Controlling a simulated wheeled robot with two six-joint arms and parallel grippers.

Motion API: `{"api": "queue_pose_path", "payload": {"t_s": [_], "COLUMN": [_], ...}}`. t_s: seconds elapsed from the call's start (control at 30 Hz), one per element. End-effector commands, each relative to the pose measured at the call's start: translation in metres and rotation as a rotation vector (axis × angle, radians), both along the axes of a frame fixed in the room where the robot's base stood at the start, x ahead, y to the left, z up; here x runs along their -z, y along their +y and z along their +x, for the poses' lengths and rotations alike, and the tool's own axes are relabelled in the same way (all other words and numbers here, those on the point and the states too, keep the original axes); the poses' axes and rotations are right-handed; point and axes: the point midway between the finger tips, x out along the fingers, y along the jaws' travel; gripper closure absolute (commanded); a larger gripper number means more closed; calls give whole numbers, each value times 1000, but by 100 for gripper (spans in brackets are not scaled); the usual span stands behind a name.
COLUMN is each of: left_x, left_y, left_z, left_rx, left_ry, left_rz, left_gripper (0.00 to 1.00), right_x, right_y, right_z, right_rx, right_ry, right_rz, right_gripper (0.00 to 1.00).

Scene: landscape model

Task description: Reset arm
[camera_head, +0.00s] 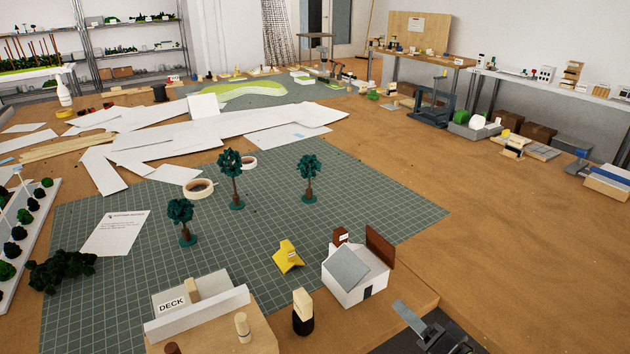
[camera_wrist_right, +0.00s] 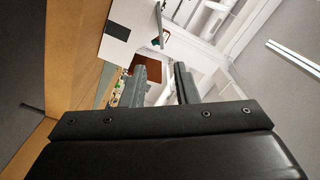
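My right gripper (camera_head: 436,332) shows at the bottom right of the head view, beside the table's front edge and to the right of the white model house (camera_head: 346,289). In the right wrist view its two fingers (camera_wrist_right: 162,82) stand apart with nothing between them, so it is open and empty. The white house (camera_wrist_right: 117,32) also shows there, beyond the fingers and apart from them. My left gripper is in neither view.
Model trees (camera_head: 236,178) stand on the green gridded mat (camera_head: 385,205). A yellow house piece (camera_head: 288,256), a black-and-tan bottle (camera_head: 303,313) and a box marked DECK (camera_head: 205,300) are near the front. The wooden table (camera_head: 520,225) is clear at right.

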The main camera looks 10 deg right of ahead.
Motion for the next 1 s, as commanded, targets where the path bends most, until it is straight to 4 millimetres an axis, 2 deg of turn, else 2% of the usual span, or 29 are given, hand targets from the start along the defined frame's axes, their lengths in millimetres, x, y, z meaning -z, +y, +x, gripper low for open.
{"api": "queue_pose_path", "payload": {"t_s": [0.17, 0.27, 0.37, 0.5, 0.6, 0.73, 0.9, 1.0], "left_x": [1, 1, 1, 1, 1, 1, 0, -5], "left_y": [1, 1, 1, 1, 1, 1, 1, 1], "left_z": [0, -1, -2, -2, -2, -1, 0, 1], "left_rx": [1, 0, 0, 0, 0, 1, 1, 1], "left_ry": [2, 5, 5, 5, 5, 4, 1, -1], "left_rz": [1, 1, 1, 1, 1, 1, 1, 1], "left_gripper": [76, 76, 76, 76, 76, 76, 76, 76], "right_x": [22, 48, 78, 112, 127, 138, 142, 163], "right_y": [12, 19, 17, 3, -11, -29, -50, -54], "right_z": [-15, -35, -60, -100, -129, -164, -209, -201], "right_rx": [-42, -85, -125, -168, -188, -207, -221, -232], "right_ry": [73, 172, 299, 498, 635, 801, 1011, 1024], "right_rz": [-154, -337, -536, -779, -910, -1030, -1139, -1138], "right_gripper": [73, 73, 73, 73, 73, 73, 73, 73]}}
